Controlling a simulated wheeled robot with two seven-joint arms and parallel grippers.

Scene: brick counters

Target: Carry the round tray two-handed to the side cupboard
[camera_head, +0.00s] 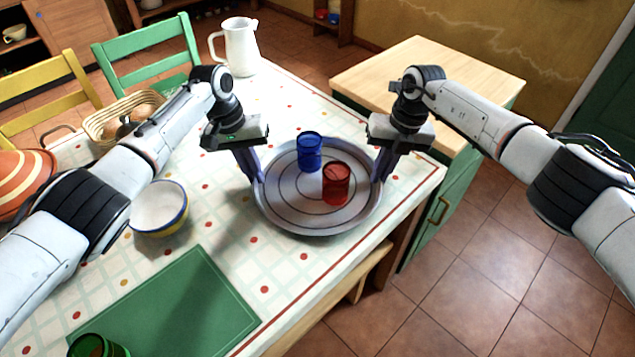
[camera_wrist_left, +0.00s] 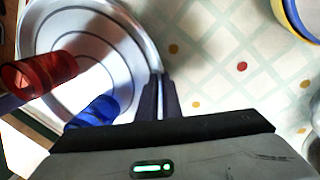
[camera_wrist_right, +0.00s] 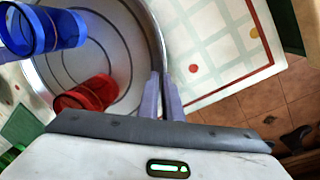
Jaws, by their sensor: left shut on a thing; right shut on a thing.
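The round grey metal tray (camera_head: 290,215) is at the corner of the dotted tablecloth; I cannot tell if it touches the cloth. A blue cup (camera_head: 309,151) and a red cup (camera_head: 336,184) stand upright on it. My left gripper (camera_head: 258,180) is shut on the tray's left rim, and its fingers pinch the rim in the left wrist view (camera_wrist_left: 160,92). My right gripper (camera_head: 378,178) is shut on the right rim, also seen in the right wrist view (camera_wrist_right: 164,95). The side cupboard (camera_head: 450,66), with a light wooden top and green sides, stands right behind the table corner.
The cupboard top is bare. Tiled floor (camera_head: 470,270) is open at the right.

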